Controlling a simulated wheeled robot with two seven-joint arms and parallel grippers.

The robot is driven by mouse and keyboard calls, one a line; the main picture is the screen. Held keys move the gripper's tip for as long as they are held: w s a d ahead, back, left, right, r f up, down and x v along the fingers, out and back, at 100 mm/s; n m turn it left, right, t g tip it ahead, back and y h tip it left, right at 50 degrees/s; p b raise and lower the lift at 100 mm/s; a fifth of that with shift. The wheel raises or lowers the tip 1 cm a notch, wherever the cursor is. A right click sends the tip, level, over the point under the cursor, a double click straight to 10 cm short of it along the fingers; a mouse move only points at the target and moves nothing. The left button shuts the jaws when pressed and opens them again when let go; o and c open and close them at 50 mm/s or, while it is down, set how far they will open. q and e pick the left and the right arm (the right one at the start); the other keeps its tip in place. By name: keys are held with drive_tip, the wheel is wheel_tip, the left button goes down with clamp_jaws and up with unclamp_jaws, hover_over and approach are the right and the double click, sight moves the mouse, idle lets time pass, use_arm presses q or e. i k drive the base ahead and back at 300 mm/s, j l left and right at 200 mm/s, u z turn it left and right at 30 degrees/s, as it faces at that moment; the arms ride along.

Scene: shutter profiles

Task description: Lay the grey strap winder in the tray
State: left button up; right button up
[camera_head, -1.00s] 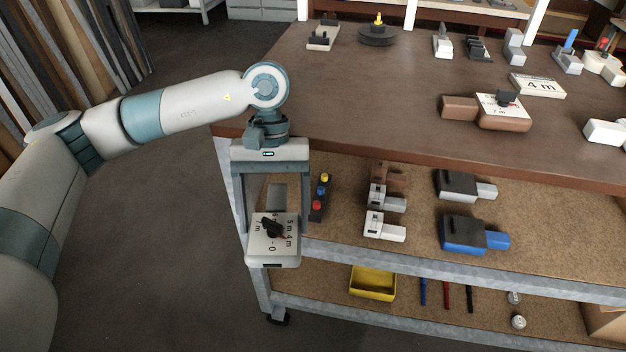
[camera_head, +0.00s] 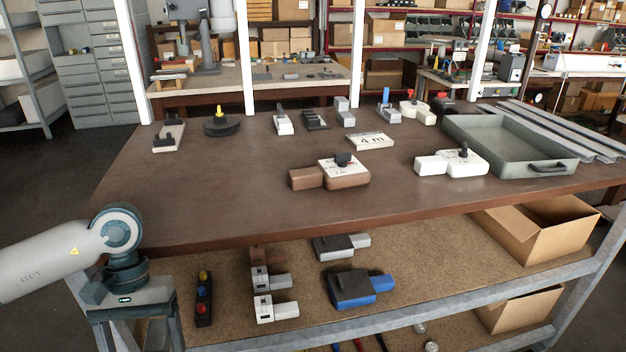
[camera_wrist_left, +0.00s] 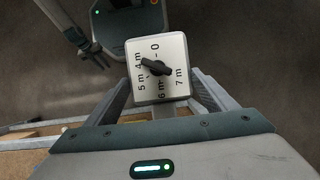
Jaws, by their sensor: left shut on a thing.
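The grey strap winder (camera_wrist_left: 158,68) shows in the left wrist view, with a pale dial face marked 0 and 4 m to 7 m and a black pointer knob. My left gripper (camera_wrist_left: 160,106) is shut on it. In the head view only the upper part of my left gripper (camera_head: 130,302) shows at the lower left, in front of the bench; its fingertips and the winder are below the frame. The grey-green tray (camera_head: 500,144) lies on the bench top at the right, its inside empty, with a black handle on the near side.
A white winder (camera_head: 452,163) stands just left of the tray. A brown winder (camera_head: 330,175) and a "4 m" sign (camera_head: 370,141) are mid-bench. Metal profiles (camera_head: 575,130) lie behind the tray. The bench top's front left is clear. A blue winder (camera_head: 355,287) is on the shelf below.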

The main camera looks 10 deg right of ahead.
sight(518, 159)
drive_tip(key=l+z, duration=0.35)
drive_tip(key=l, duration=0.2)
drive_tip(key=l+z, duration=0.35)
drive_tip(key=l, duration=0.2)
drive_tip(key=i+l+z, duration=0.1)
drive_tip(key=l+z, duration=0.25)
drive_tip(key=l, duration=0.2)
